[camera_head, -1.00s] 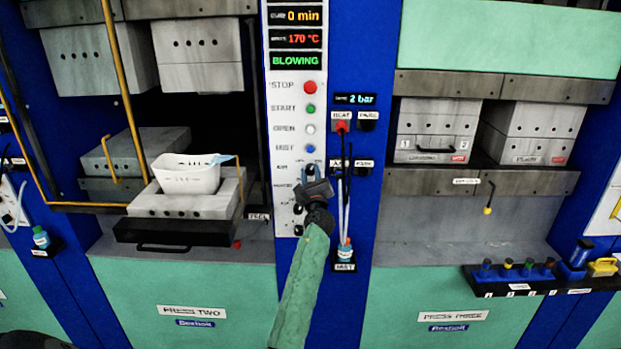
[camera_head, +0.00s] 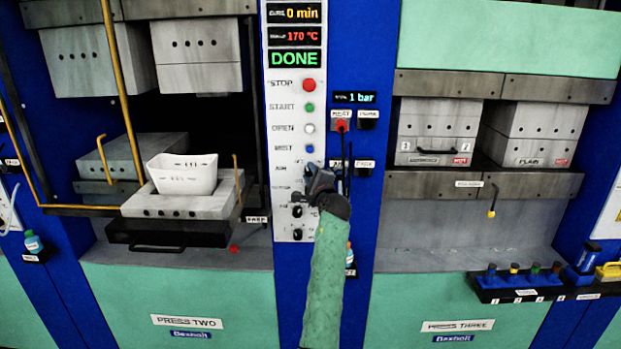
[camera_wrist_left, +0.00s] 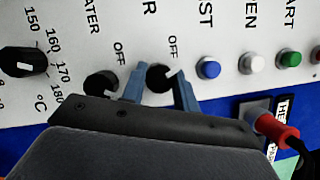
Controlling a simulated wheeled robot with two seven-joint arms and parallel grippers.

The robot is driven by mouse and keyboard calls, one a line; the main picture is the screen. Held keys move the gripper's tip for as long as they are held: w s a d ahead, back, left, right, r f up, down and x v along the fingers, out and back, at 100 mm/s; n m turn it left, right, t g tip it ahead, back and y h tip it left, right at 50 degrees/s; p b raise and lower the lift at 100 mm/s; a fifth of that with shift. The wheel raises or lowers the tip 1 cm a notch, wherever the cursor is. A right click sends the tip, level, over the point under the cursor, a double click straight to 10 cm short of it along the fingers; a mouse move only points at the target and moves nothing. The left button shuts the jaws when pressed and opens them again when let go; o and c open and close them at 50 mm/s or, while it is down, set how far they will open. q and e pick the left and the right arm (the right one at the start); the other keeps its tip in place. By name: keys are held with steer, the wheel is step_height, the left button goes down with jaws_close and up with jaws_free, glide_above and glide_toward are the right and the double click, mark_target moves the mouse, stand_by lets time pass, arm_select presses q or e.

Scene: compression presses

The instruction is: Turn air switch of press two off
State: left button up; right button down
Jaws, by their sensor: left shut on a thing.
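The control panel (camera_head: 292,225) of press two carries the air switch, a black knob hidden behind my gripper in the head view. In the left wrist view the air switch (camera_wrist_left: 159,78) sits between my blue-grey fingertips, with an "OFF" label beside it and a small white mark on its edge. My left gripper (camera_head: 318,180) is at the panel and shut on this knob; it also shows in the left wrist view (camera_wrist_left: 158,88). The press display (camera_head: 294,59) reads "DONE", and the pressure display (camera_head: 355,98) reads 1 bar. My right gripper is not in view.
The heater knob (camera_wrist_left: 100,84) is close beside one finger. The blue button (camera_wrist_left: 208,69) is near the other. A red plug (camera_wrist_left: 275,130) with a black cable is near the gripper. A white container (camera_head: 183,174) stands on press two's lower block.

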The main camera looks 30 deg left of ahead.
arm_select(q)
steer(key=shift+n, duration=0.5)
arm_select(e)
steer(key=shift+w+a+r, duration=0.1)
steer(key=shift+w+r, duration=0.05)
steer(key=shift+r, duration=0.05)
arm_select(q)
steer(key=shift+f, duration=0.1)
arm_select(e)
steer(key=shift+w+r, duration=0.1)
arm_select(q)
steer(key=o, duration=1)
steer(key=shift+s+d, duration=0.15)
steer(key=shift+s+d+f+b, duration=0.1)
steer(key=shift+s+d+b, duration=0.15)
steer(key=shift+b, duration=0.2)
steer(key=shift+b+v, duration=1.3)
steer(key=shift+v, duration=2.05)
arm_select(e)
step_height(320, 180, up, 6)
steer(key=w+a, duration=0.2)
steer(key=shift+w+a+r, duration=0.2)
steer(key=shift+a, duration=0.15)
